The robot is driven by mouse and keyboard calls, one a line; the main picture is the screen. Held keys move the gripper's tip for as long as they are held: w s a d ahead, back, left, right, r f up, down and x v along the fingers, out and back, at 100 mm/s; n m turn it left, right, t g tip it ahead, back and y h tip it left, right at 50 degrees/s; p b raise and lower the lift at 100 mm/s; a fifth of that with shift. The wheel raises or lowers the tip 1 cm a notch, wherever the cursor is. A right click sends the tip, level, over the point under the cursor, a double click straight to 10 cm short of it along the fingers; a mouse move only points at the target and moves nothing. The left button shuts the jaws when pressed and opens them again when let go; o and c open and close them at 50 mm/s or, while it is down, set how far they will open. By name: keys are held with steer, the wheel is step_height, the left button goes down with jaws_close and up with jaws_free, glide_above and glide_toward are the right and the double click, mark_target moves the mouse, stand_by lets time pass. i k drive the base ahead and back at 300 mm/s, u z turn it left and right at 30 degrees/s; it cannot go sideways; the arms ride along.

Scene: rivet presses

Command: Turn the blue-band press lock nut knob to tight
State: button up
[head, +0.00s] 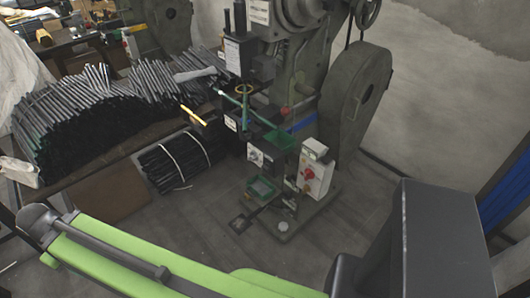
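A dark green-grey rivet press (304,72) stands at the centre of the head view. A short blue band (303,124) shows on its body, below a red knob (285,110). A light round knob (256,156) sits on a dark box at the front of the press. My gripper is not visible.
A table at left carries a large heap of dark rods (75,125). A strapped rod bundle (178,162) lies below, beside the press. A white box with a red button (308,174) stands at the press's lower right. Grey floor (200,215) before the press is clear.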

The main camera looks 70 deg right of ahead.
mark_target(266, 167)
steer(key=z, duration=0.4)
steer(key=k, duration=0.75)
steer(key=u, duration=0.6)
steer(key=i, duration=0.45)
steer(key=z, duration=0.05)
